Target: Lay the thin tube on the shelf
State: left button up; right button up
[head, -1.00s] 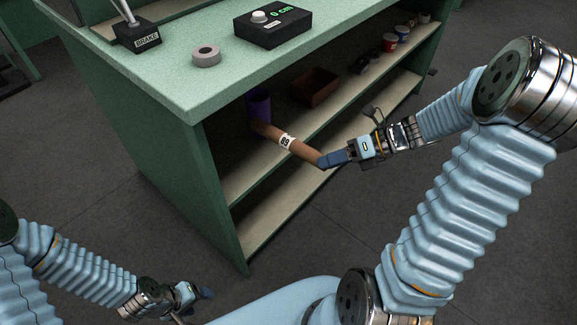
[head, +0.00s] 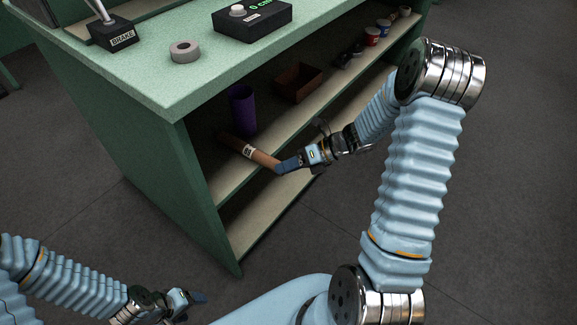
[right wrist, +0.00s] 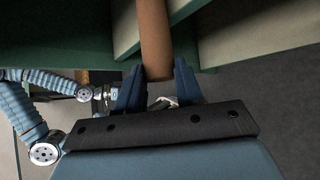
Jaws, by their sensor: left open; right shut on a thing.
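The thin tube (head: 248,149) is brown with a white label. My right gripper (head: 287,165) is shut on its near end, and the tube reaches from there into the cabinet, over the upper inside shelf (head: 222,182). I cannot tell whether the tube touches the shelf. In the right wrist view the tube (right wrist: 155,40) stands between the two dark blue fingers (right wrist: 158,88), its far part out of frame. My left gripper (head: 194,299) is open and empty, low at the bottom left, away from the cabinet.
A purple cylinder (head: 242,110) stands on the shelf behind the tube, with a brown box (head: 298,83) and several cups (head: 383,27) farther along. The green cabinet side panel (head: 150,150) is left of the tube. A tape roll (head: 185,51) and a display box (head: 252,18) are on top.

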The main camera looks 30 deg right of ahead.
jog(key=o, duration=1.1)
jog(key=shift+c, duration=0.2)
